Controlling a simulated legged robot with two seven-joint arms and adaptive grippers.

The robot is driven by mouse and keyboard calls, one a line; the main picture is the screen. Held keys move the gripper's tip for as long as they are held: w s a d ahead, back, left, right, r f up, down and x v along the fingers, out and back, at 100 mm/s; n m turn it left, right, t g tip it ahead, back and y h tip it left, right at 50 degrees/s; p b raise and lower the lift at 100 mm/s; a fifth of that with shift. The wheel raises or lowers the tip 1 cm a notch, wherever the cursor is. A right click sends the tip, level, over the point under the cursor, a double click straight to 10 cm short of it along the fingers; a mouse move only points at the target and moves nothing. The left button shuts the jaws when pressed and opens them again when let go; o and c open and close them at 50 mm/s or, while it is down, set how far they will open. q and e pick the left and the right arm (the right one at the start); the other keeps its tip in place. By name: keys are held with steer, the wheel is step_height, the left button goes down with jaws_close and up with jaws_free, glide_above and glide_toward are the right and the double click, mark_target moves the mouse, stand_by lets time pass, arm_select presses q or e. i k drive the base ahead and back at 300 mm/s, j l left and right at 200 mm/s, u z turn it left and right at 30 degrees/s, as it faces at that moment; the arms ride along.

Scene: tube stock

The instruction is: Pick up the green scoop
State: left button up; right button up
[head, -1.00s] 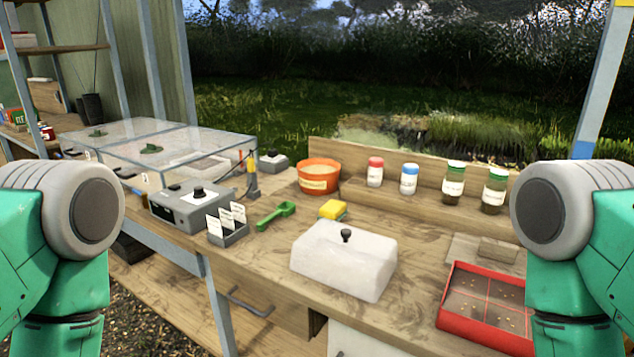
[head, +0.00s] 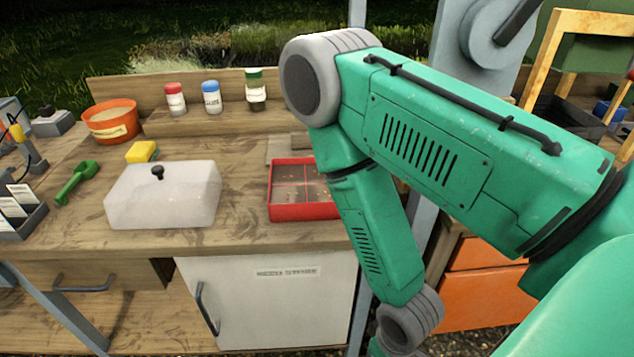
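The green scoop (head: 76,183) lies on the wooden bench at the left of the head view, with its bowl toward the back and its handle toward the front. Nothing touches it that I can see. My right arm crosses the right half of the view and bends downward, but its gripper is below the frame. My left arm and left gripper are not in view.
A white lidded box (head: 163,198) stands right of the scoop, with a yellow sponge (head: 142,152) behind it. An orange bowl (head: 111,121) and a grey card holder (head: 22,222) flank the scoop. A red tray (head: 303,212) lies near my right arm. Jars line the back ledge.

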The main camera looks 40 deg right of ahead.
mark_target(86, 169)
steer(key=i+j, duration=0.15)
steer(key=j, duration=0.2)
steer(key=i+j, duration=0.2)
steer(key=j, duration=0.15)
steer(key=i+j, duration=0.15)
steer(key=j, duration=0.2)
steer(key=i+j, duration=0.15)
steer(key=j, duration=0.2)
steer(key=i+j+z, duration=0.15)
steer(key=j+z, duration=0.25)
steer(key=i+j+z, duration=0.1)
steer(key=j+z, duration=0.75)
